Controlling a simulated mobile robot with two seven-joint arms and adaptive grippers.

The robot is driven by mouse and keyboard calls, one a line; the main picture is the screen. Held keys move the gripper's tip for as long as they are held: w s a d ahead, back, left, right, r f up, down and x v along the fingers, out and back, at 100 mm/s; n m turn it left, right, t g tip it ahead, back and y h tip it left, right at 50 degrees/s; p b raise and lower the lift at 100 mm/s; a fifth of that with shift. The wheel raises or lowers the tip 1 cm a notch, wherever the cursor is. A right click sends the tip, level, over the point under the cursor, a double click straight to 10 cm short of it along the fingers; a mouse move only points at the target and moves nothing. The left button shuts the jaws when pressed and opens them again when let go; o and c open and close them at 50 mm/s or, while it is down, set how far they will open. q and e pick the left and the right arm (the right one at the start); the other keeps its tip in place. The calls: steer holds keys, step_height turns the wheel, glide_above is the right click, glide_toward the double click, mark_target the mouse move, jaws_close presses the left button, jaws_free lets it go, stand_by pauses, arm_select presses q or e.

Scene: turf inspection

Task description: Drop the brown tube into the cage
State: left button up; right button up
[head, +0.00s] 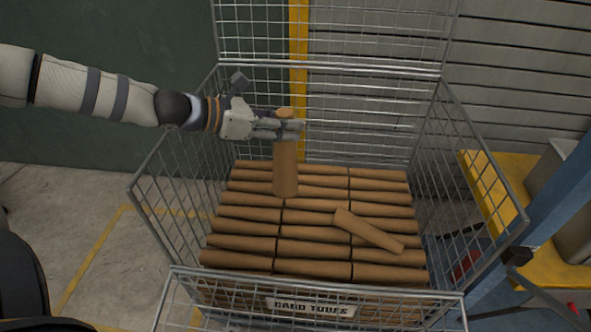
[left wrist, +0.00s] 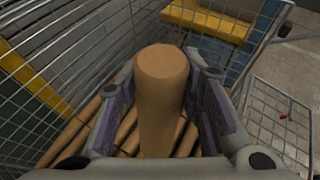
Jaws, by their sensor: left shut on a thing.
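My left gripper (head: 290,127) is shut on a brown tube (head: 285,170), which hangs upright below the fingers with its top end just above them. The gripper is over the inside of the wire cage (head: 480,153), above the tubes stacked there. In the left wrist view the held tube (left wrist: 161,90) stands between the two finger pads. The cage holds rows of similar brown tubes (head: 316,249), with one loose tube (head: 369,231) lying aslant on top. I cannot tell if the held tube's lower end touches the stack. My right gripper is not in view.
A label plate (head: 310,307) is on the cage's lowered front. The mesh walls rise at the sides and higher at the back. A yellow bench (head: 487,187) and a blue post (head: 560,195) stand at the right. Bare concrete floor (head: 75,210) lies at the left.

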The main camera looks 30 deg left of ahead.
arm_select(q)
steer(key=w+r+n+t+y, duration=0.1)
steer(key=w+r+n+y, duration=0.1)
steer(key=w+r, duration=1.1)
step_height(320, 180, down, 8)
steer(key=w+b, duration=0.2)
steer(key=shift+w+d+r, duration=0.15)
steer(key=shift+w+d, duration=0.05)
steer(key=shift+w, duration=0.05)
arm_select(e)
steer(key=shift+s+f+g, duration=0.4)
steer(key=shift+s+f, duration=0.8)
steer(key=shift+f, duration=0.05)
arm_select(q)
steer(key=shift+r, duration=0.1)
steer(key=o, duration=1.2)
steer(key=shift+c, duration=0.2)
steer(key=v, duration=0.7)
steer(key=shift+s, duration=0.25)
